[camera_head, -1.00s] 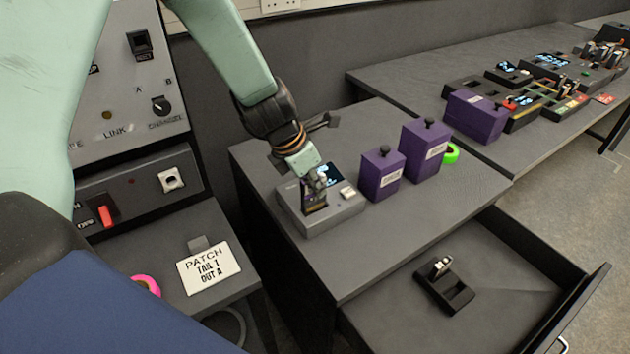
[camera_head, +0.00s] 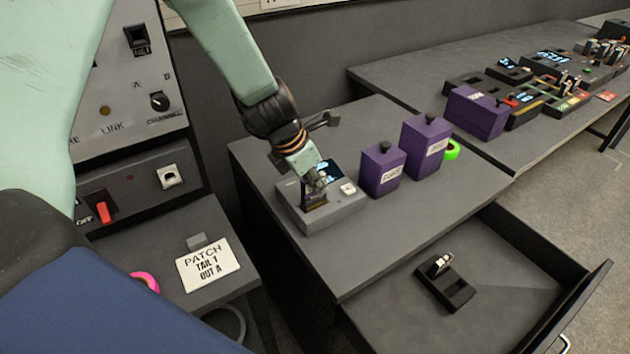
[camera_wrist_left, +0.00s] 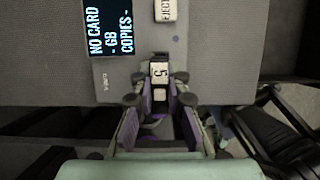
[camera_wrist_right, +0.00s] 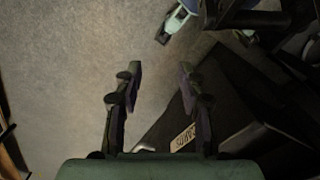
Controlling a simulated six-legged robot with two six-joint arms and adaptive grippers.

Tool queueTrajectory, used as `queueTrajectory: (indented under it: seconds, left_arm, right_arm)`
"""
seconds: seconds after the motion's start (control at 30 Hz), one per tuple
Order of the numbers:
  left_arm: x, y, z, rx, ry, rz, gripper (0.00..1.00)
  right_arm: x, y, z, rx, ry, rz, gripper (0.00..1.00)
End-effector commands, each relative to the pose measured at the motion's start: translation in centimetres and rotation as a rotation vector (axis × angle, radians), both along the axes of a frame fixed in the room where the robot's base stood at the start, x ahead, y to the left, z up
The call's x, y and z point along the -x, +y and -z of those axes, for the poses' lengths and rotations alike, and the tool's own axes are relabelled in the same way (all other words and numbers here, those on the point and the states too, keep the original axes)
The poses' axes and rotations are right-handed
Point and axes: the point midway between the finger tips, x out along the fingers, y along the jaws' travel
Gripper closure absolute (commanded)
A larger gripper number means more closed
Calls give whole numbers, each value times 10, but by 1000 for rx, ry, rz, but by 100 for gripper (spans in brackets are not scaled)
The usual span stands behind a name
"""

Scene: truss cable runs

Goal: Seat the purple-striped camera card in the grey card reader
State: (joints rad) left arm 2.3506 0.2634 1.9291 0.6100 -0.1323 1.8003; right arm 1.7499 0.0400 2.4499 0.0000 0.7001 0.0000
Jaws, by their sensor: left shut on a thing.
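The grey card reader (camera_head: 340,214) sits on the cabinet top, with a small screen and a pale eject button (camera_head: 348,188). In the left wrist view its screen (camera_wrist_left: 110,30) reads "NO CARD - GB COPIES -". My left gripper (camera_head: 318,190) is at the reader's front left part. It is shut on a small card (camera_wrist_left: 159,72) marked "5", which shows between the fingertips in the left wrist view. Purple shows by the fingers. I cannot tell whether the card is in the slot. My right gripper (camera_wrist_right: 160,85) is open and empty above the floor, seen only in its wrist view.
An open drawer (camera_head: 500,262) below holds a black holder (camera_head: 446,284). A control panel (camera_head: 130,60) and a PATCH card (camera_head: 208,266) are at left.

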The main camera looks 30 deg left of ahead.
Motion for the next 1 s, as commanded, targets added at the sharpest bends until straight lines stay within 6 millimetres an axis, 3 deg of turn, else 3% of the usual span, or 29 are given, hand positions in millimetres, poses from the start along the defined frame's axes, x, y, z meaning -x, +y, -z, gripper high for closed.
queueTrajectory:
  seconds: [1.0]
  left_arm:
    - [-1,-1,9,0,0,1,100]
  right_arm:
    - [0,0,8,0,0,0,60]
